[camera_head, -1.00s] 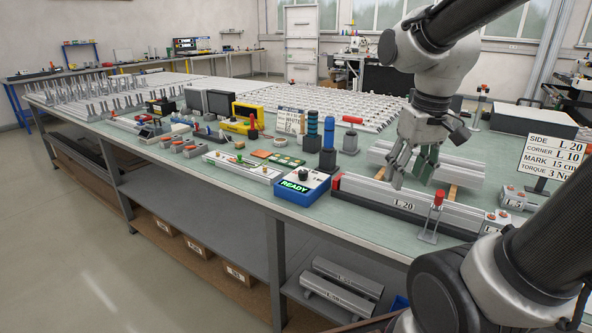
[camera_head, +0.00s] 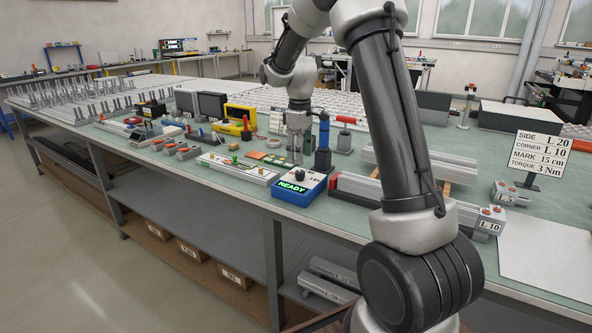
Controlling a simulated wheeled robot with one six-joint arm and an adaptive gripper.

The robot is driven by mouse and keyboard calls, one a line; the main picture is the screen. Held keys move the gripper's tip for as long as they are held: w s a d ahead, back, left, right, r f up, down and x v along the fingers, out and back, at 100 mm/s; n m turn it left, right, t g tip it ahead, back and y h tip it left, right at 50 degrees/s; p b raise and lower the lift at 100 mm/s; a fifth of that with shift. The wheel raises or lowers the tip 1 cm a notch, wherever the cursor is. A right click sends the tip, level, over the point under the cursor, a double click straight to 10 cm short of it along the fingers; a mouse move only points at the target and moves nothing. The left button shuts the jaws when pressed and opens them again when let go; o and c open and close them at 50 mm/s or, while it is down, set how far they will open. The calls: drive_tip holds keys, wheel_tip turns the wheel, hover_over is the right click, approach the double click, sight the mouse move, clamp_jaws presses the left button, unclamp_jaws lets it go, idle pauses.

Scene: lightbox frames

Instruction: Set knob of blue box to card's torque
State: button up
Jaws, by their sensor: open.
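The blue box (camera_head: 290,199) stands at the table's front edge, with a lit green "READY" display (camera_head: 292,188) and a small black knob (camera_head: 300,172) on its top. The knob's setting is too small to read. The card (camera_head: 541,153) stands at the right and reads side L 20, corner L 10, mark 15 cm, torque 3 Nm. My gripper (camera_head: 294,158) is open, pointing down, just above and behind the blue box in the picture. Its fingers appear apart from the knob, with nothing seen between them.
Aluminium profiles (camera_head: 355,187) lie to the right, partly hidden by my arm. The L 10 corner piece (camera_head: 489,222) sits near the front edge.

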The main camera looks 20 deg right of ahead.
sight(300, 171)
wheel_tip(300, 171, down, 6)
idle(0.4)
drive_tip(key=shift+d, duration=0.1)
drive_tip(key=c, duration=1.1)
